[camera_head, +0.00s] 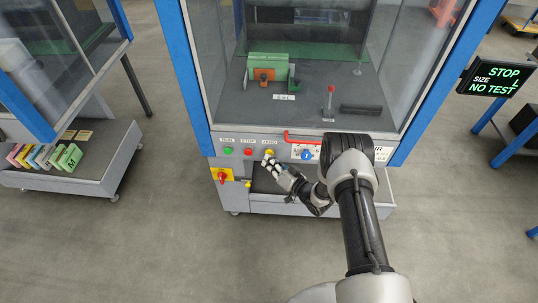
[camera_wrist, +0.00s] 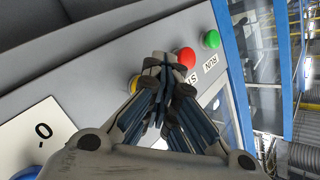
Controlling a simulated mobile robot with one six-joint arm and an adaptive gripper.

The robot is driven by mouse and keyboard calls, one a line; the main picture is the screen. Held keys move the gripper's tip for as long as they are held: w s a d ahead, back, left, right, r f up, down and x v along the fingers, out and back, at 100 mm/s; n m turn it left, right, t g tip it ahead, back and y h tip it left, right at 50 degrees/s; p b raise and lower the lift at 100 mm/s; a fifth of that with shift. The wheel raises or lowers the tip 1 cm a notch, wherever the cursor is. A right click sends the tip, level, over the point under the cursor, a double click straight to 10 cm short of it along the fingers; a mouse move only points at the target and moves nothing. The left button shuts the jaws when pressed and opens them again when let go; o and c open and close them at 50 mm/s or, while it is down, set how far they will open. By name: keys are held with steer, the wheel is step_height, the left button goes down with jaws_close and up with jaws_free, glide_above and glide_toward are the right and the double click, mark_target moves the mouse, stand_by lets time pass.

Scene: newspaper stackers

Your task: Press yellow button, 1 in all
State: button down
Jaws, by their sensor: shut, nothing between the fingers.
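The yellow button (camera_head: 269,152) is at the right end of a row of three on the grey front panel (camera_head: 208,143) of the machine. In the wrist view the yellow button (camera_wrist: 133,84) is partly hidden behind my fingers. My gripper (camera_head: 268,163) is shut and empty, with its fingertips close in front of the panel near the yellow button. In the wrist view the fingertips of my gripper (camera_wrist: 165,62) lie between the yellow and red buttons. I cannot tell if they touch the yellow button.
A red button (camera_head: 249,152) and a green button (camera_head: 228,150) are left of the yellow one. A blue knob (camera_head: 306,155) is to its right, and a red-on-yellow switch (camera_head: 222,175) is below left. A screen (camera_head: 495,78) reads STOP, SIZE L, NO TEST.

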steer(key=shift+s+p, duration=0.4)
steer(key=shift+s, duration=0.4)
steer(key=s+p, duration=0.2)
steer(key=s, duration=0.3)
steer(key=shift+a, duration=0.1)
stand_by(0.8)
